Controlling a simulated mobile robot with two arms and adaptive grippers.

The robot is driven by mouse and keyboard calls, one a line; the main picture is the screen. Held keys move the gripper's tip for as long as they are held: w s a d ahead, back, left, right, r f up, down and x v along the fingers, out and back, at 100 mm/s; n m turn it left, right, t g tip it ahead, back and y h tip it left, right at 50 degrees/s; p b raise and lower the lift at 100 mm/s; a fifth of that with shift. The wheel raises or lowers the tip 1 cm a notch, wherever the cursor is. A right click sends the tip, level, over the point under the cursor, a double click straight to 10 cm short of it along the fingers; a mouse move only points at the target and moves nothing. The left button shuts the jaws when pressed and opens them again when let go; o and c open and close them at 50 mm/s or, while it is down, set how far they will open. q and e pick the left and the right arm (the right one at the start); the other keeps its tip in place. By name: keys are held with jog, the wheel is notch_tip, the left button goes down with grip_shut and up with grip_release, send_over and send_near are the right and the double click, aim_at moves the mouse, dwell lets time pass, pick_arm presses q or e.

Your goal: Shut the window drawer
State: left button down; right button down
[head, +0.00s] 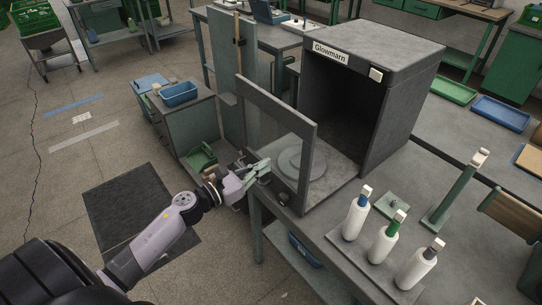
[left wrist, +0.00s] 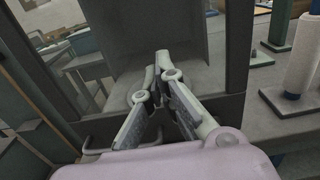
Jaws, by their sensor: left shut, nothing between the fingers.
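The window drawer's dark-framed clear window panel (head: 306,165) stands upright, clear of the open front of the grey Glowmarn cabinet (head: 405,62). A gap shows between the panel and the cabinet; a round plate (head: 303,163) shows through the pane. My left gripper (head: 264,168) is at the lower part of the panel, on the outer side. Its fingertips also show in the left wrist view (left wrist: 162,58), closed together with nothing between them. I cannot tell whether they touch the panel. My right gripper is not in view.
White bottles (head: 384,245) and a green post (head: 458,190) stand on the bench right of the cabinet. A cart with a blue bin (head: 179,93) stands behind my left arm. A dark mat (head: 120,205) lies on open floor at left.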

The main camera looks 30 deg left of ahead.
aim_at(279, 157)
pick_arm(q)
jog(key=p+x, duration=0.1)
jog(key=x, duration=0.2)
jog(key=shift+w+d, duration=0.1)
jog(key=shift+w, duration=0.15)
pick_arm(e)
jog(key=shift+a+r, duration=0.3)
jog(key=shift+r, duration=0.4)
